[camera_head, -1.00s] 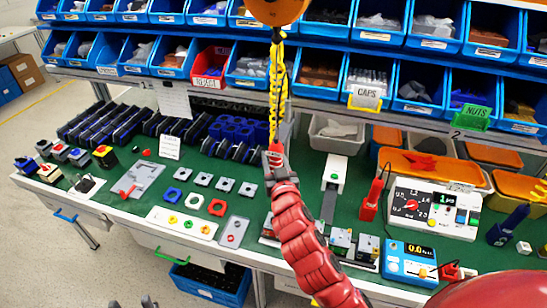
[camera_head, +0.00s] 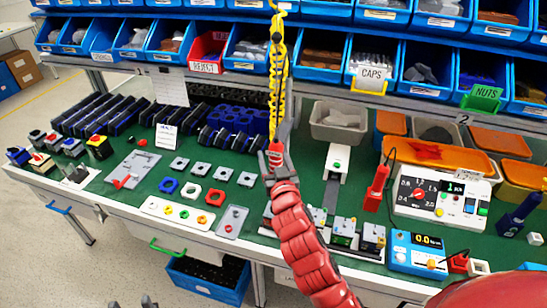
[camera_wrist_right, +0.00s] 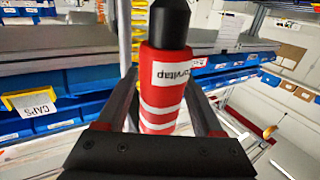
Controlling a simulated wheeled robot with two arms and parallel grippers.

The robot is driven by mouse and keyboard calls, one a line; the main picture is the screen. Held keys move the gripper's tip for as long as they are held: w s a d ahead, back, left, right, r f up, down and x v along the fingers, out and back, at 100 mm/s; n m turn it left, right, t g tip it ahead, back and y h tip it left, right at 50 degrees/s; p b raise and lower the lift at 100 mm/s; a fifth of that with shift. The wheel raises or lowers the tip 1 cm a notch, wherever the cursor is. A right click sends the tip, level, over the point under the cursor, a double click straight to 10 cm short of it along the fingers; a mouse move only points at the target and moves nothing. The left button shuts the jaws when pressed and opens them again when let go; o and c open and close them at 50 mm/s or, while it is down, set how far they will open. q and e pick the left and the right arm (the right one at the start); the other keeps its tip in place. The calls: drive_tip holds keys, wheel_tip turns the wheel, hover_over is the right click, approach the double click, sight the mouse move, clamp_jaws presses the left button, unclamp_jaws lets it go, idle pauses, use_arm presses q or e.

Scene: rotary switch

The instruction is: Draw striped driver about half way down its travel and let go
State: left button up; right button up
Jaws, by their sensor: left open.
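The striped driver (camera_head: 275,158) is red with white bands and hangs upright on a yellow coiled cord (camera_head: 278,85). In the right wrist view the driver (camera_wrist_right: 165,85) shows its black end, white label and white stripes, between the two grey fingers of my right gripper (camera_wrist_right: 164,80). The fingers look closed against its sides. In the head view my right gripper (camera_head: 277,165) is around it, above the green bench top; the driver's lower end is hidden by my red arm. Only the tips of my left gripper (camera_head: 148,302) show at the bottom edge, open and away from the driver.
Blue bins (camera_head: 320,55) stand in rows behind the driver. The green bench (camera_head: 150,190) holds small blocks, a white tray of rings (camera_head: 178,213), a meter box (camera_head: 442,195) and a blue display box (camera_head: 412,252). A blue crate (camera_head: 207,278) is below.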

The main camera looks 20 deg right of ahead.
drive_tip(key=shift+o, duration=0.4)
drive_tip(key=s+a+p, duration=0.1)
drive_tip(key=s+p, duration=0.7)
drive_tip(key=s, duration=0.9)
drive_tip(key=shift+s+a, duration=0.2)
drive_tip(key=shift+a, duration=0.15)
